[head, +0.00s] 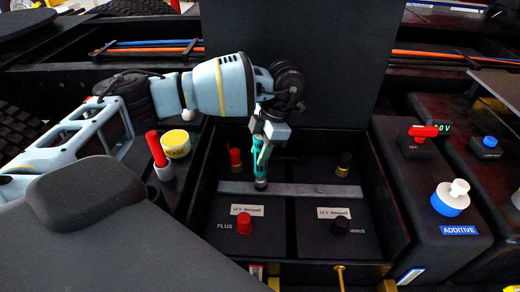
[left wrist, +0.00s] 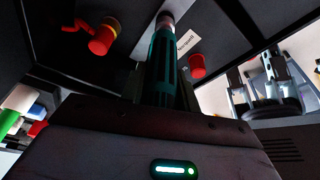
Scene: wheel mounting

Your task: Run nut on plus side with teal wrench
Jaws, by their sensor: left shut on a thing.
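My left gripper (head: 264,146) is shut on the teal wrench (head: 259,170), which hangs nearly upright, tip down. The wrench also shows in the left wrist view (left wrist: 160,65) with its grey tip away from the camera. In the head view the tip meets or hovers just over the grey metal bar (head: 300,189), on the plus side; I cannot tell if it touches. No nut is visible under the tip. The plus side has a red cap (head: 244,223) near the PLUS label and a red terminal (head: 235,157) behind. My right gripper is not in view.
The minus side has a black cap (head: 340,225) and a dark terminal (head: 343,164). Black walls enclose the battery bay. A yellow tub (head: 176,144) and a red-handled tool (head: 156,149) stand left. A white-blue additive cap (head: 451,198) stands right. A tall black panel (head: 290,60) rises behind.

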